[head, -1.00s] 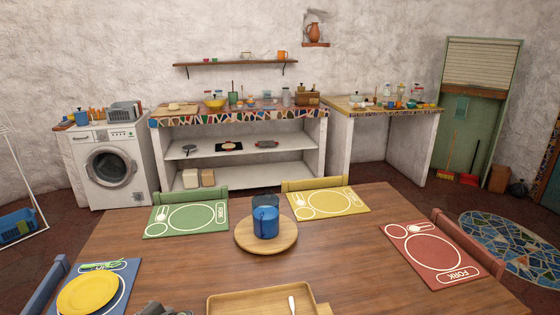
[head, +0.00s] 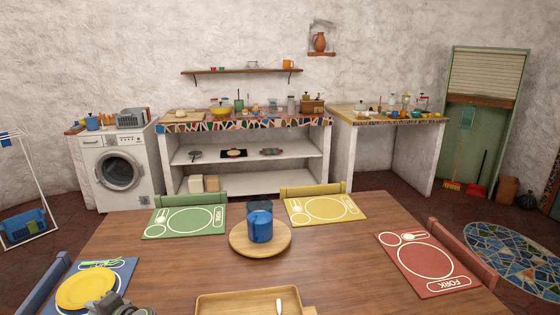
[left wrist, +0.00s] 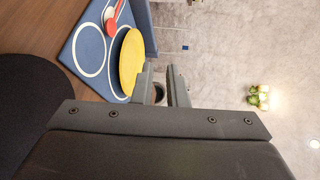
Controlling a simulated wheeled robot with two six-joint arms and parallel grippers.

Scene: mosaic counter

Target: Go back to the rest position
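My left gripper (head: 112,303) is at the bottom left of the head view, by the near edge of the yellow plate (head: 87,289) on the blue placemat (head: 122,277). In the left wrist view its two fingers (left wrist: 163,85) stand apart with nothing seen held between them. The yellow plate also shows there (left wrist: 131,58), beyond the fingers, with the blue mat (left wrist: 85,50) under it. I cannot tell how far above the table the gripper is. My right gripper is in neither view.
A blue cup (head: 260,227) stands on a round wooden board (head: 243,247) mid-table. A wooden tray (head: 225,302) with a light-handled utensil lies at the front edge. Green (head: 163,223), yellow (head: 297,213) and red (head: 420,283) mats lie around. The table between them is clear.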

